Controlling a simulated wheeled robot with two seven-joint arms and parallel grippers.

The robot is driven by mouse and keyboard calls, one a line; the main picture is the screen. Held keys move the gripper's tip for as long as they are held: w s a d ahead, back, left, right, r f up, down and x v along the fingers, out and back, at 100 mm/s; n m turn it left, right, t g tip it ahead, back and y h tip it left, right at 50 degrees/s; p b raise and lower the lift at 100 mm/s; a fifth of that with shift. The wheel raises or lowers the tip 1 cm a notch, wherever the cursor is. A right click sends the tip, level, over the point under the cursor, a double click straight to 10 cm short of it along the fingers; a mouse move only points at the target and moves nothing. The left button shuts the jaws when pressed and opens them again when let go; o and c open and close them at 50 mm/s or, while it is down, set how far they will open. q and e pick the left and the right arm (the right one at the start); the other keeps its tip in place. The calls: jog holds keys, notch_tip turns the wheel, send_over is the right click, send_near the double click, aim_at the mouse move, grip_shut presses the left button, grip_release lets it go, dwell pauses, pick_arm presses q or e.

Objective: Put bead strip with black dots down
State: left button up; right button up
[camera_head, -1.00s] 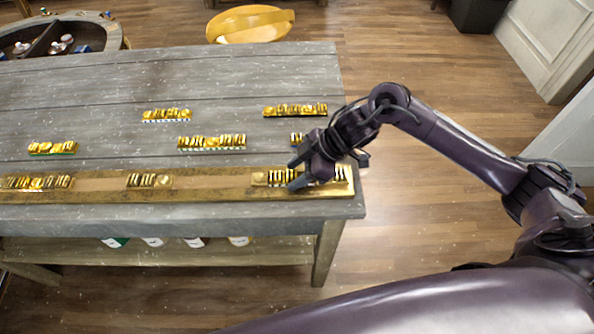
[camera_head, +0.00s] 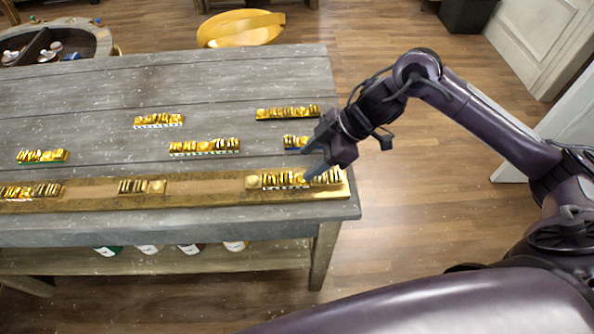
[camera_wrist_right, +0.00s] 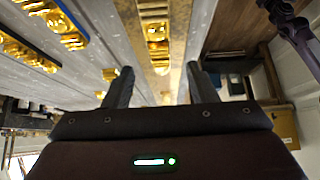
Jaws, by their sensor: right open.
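A gold bead strip (camera_head: 285,181) lies at the right end of the long wooden rail along the table's front edge (camera_head: 210,194); its lower edge shows a pale band with dark marks. It may be the one with black dots, but the dots are too small to be sure. My right gripper (camera_head: 310,172) is open, fingers pointing down, just above the right part of this strip. In the right wrist view the open fingers (camera_wrist_right: 160,88) stand apart with gold beads (camera_wrist_right: 157,40) on the rail beyond them, nothing held. My left gripper is out of view.
Other gold strips lie behind the rail, with a dark-edged one (camera_head: 288,112) at back right and a blue-edged one (camera_head: 296,142) close beside my gripper. More gold pieces (camera_head: 142,186) sit on the rail. A yellow chair (camera_head: 240,29) stands behind the grey table (camera_head: 70,110).

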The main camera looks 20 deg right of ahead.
jog(key=shift+v, duration=2.2)
